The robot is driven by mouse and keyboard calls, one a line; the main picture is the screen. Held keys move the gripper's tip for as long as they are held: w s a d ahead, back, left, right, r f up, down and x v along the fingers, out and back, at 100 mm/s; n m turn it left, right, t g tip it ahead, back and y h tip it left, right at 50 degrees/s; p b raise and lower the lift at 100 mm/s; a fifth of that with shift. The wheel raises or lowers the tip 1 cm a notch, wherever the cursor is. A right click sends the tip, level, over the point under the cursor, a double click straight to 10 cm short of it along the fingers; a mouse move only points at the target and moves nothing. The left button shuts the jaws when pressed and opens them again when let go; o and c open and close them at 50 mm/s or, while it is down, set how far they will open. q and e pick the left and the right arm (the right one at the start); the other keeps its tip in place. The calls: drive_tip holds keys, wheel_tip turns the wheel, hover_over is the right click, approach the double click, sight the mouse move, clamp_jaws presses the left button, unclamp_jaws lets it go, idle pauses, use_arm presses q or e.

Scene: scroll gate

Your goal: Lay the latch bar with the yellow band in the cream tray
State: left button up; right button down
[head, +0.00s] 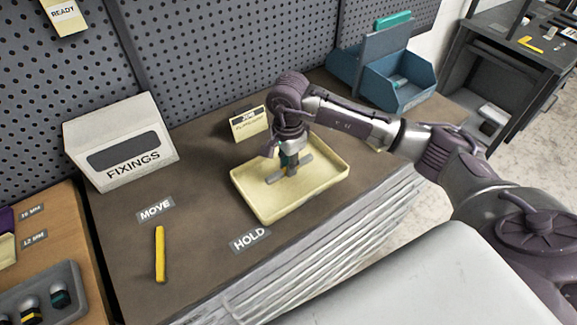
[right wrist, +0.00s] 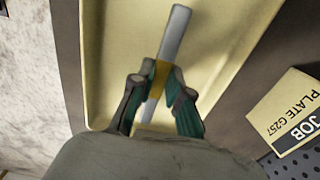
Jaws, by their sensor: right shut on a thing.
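The latch bar is a grey bar (head: 304,160) with a yellow band, and the band (right wrist: 159,74) shows between the fingertips in the right wrist view. My right gripper (head: 290,169) is shut on this bar at the band. It holds the bar inside the outline of the cream tray (head: 247,202), over its middle. The tray also shows in the right wrist view (right wrist: 110,40). Whether the bar touches the tray floor cannot be told. My left gripper is not in view.
A yellow bar (head: 160,254) lies left of the tray, below the MOVE label (head: 155,209). The HOLD label (head: 250,239) is at the tray's front. A job card (head: 248,123) stands behind the tray. The FIXINGS box (head: 120,142) and blue bin (head: 399,82) stand farther back.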

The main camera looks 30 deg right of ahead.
wheel_tip(320, 180, down, 2)
drive_tip(key=shift+f+p, duration=0.1)
drive_tip(key=shift+p, duration=0.2)
drive_tip(key=shift+f+b, duration=0.2)
drive_tip(key=shift+b, duration=0.15)
drive_tip(key=c, duration=1.1)
unclamp_jaws()
drive_tip(key=shift+c, duration=0.2)
drive_tip(key=shift+r, duration=0.15)
